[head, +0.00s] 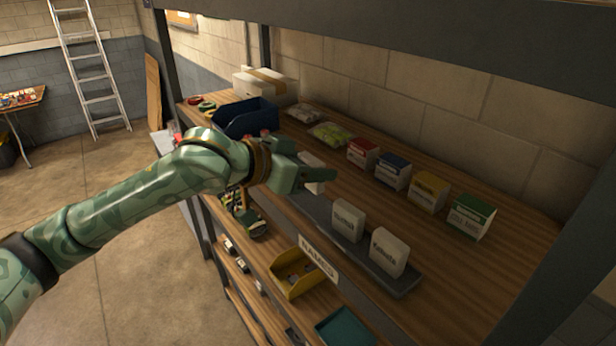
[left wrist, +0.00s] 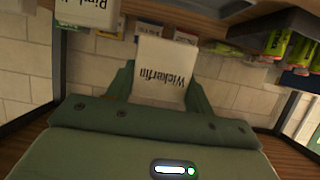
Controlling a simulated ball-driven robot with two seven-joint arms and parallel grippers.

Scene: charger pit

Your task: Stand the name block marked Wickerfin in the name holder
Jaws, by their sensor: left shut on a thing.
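The white block marked Wickerfin (left wrist: 162,70) is between the fingers of my left gripper (left wrist: 158,92), its lettering upside down in the left wrist view. In the head view, my left gripper (head: 312,176) is shut on this pale block (head: 311,159) over the left part of the name holder, and a finger partly covers it. The name holder (head: 403,287) is a long dark tray along the shelf's front edge. Two white name blocks stand in it, one in the middle (head: 348,220) and one at the right (head: 388,252). I cannot tell whether the held block touches the holder. My right gripper is not in view.
Small red, blue, yellow and green boxes (head: 471,215) stand behind the holder. A dark blue bin (head: 246,117) and packets (head: 331,133) lie farther left. A NAMES label (head: 319,259) hangs at the front, above a yellow bin (head: 300,273). A shelf beam (head: 400,35) crosses overhead.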

